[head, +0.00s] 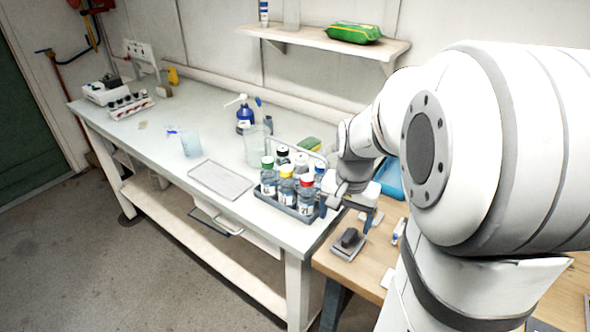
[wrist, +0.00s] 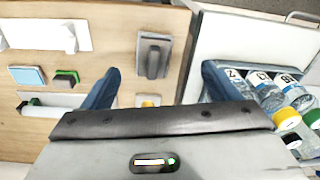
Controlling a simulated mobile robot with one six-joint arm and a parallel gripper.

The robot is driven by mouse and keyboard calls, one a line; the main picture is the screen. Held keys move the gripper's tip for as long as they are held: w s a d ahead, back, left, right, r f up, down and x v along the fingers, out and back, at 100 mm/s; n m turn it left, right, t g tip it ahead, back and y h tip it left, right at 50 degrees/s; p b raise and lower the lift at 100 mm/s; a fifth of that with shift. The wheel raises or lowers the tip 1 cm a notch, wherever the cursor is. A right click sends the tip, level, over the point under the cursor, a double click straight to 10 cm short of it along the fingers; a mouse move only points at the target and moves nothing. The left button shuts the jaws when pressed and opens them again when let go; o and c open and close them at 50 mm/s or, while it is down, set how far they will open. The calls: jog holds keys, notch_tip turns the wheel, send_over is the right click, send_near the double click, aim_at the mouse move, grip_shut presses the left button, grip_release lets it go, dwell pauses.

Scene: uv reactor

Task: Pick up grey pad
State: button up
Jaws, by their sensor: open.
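A grey pad (head: 345,251) with a darker raised grip on top lies flat on the wooden table, near its left edge. It also shows in the wrist view (wrist: 143,42), beyond and between my fingertips. My gripper (head: 345,212) is open and empty, pointing down above the table's left edge, over the pad and apart from it. In the wrist view my gripper (wrist: 164,82) has its two blue fingers wide apart, the right one close to the bench side. Nothing hides the pad's top in the wrist view.
A dark rack (head: 285,205) of several capped bottles stands on the white bench (head: 180,215), close left of my gripper.

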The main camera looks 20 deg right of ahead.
aim_at(350, 234)
jog(key=w+d+f+m, duration=0.2)
jog(key=d+f, duration=0.1)
jog(key=shift+w+d+f+g, duration=0.1)
jog(key=shift+d+f+g, duration=0.2)
jog(key=shift+g, duration=0.1)
jog(key=shift+f+m, duration=0.3)
notch_tip(350, 234, down, 7)
jog(key=shift+f+p, duration=0.1)
jog(key=shift+p, duration=0.3)
jog(key=c, duration=1.1)
